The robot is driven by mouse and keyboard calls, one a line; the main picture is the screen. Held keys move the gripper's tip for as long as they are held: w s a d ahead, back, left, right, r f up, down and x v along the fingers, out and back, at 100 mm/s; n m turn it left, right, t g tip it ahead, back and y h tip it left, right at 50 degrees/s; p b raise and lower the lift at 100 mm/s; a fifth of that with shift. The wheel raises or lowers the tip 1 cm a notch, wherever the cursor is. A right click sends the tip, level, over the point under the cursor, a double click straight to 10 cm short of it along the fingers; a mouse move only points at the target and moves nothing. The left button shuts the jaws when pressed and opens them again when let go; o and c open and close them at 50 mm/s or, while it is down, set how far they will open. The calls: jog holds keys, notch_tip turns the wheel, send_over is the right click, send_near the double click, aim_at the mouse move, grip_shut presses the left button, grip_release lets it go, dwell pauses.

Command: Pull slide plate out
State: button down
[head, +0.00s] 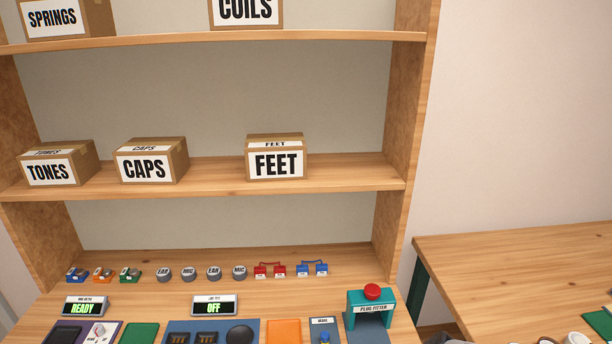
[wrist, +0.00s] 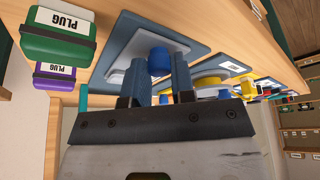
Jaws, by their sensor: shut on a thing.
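In the wrist view my gripper (wrist: 158,82) has its two dark fingers on either side of a blue knob (wrist: 158,62), shut on it. The fingers and gripper body hide part of the plate. In the head view a small blue-grey panel with a label (head: 323,322) and a blue knob (head: 325,337) is cut by the bottom edge. My gripper's fingers do not show there.
A green PLUG block (wrist: 58,42) and a purple one (wrist: 54,80) are at the left of the wrist view. In the head view a teal plug fitter (head: 358,309) with a red button stands right of the panel, and an orange pad (head: 284,331) left. Labelled boxes fill shelves above.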

jog(key=shift+s, duration=0.1)
jog(key=c, duration=1)
grip_release()
jog(key=shift+o, duration=0.2)
jog(key=v, duration=0.7)
jog(key=shift+r, duration=0.35)
jog(key=shift+s+r, duration=0.1)
jog(key=a+r+m+h, duration=0.3)
jog(key=r+m, duration=0.6)
jog(key=r, duration=1.1)
jog(key=shift+w+a+g, duration=0.3)
jog(key=shift+a+g, duration=0.1)
jog(key=shift+a, duration=0.25)
jog(key=shift+r, duration=0.1)
